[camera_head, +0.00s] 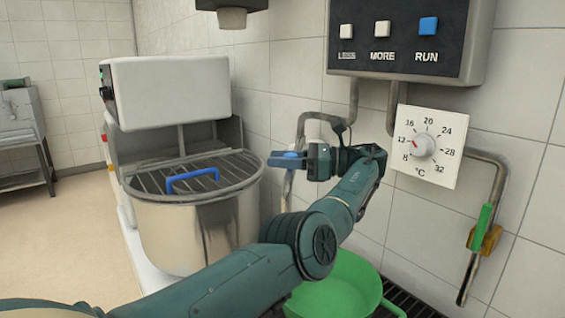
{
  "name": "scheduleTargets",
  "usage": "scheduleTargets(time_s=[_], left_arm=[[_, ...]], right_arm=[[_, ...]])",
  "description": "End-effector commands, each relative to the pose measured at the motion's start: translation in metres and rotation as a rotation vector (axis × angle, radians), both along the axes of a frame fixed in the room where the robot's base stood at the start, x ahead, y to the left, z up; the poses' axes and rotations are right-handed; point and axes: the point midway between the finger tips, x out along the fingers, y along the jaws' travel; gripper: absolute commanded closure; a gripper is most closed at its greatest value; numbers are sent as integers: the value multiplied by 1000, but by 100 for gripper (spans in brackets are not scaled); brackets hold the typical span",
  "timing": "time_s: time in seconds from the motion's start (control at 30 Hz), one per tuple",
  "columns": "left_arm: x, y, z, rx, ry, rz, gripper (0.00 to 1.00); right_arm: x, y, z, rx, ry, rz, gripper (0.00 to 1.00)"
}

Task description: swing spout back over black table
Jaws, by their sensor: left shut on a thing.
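The spout (289,190) is a grey metal pipe that bends over from the wall and hangs down between the mixer and the green bowl. My left gripper (287,160) is shut on the blue grip (283,155) of the spout, at the mixer's right side. The gripper covers part of the pipe behind it. The black table (400,298) shows as a dark slatted top at the bottom right, mostly hidden by my left arm and the bowl. My right gripper is out of view.
A steel mixer bowl (205,232) with a wire guard and blue handle stands left. A green bowl (340,285) sits on the black table. On the wall are a button panel (405,40), a temperature dial (428,147) and a green-handled valve (481,226).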

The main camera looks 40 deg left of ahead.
Motion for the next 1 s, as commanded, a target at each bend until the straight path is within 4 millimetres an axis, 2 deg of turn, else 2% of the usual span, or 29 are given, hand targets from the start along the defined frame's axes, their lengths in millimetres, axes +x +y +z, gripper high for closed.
scheduleTargets(time_s=[0.27,0.3,0.53,0.83,1.0], left_arm=[[1,-5,-3,-6,6,-6,100],[1,-5,-3,-6,6,-6,67],[1,-3,-1,-4,3,-5,48],[1,-2,3,-1,0,-4,48],[1,-2,29,-1,-3,-4,48]], right_arm=[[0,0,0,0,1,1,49],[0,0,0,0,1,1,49],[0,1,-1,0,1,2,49],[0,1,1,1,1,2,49],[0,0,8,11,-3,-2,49]])
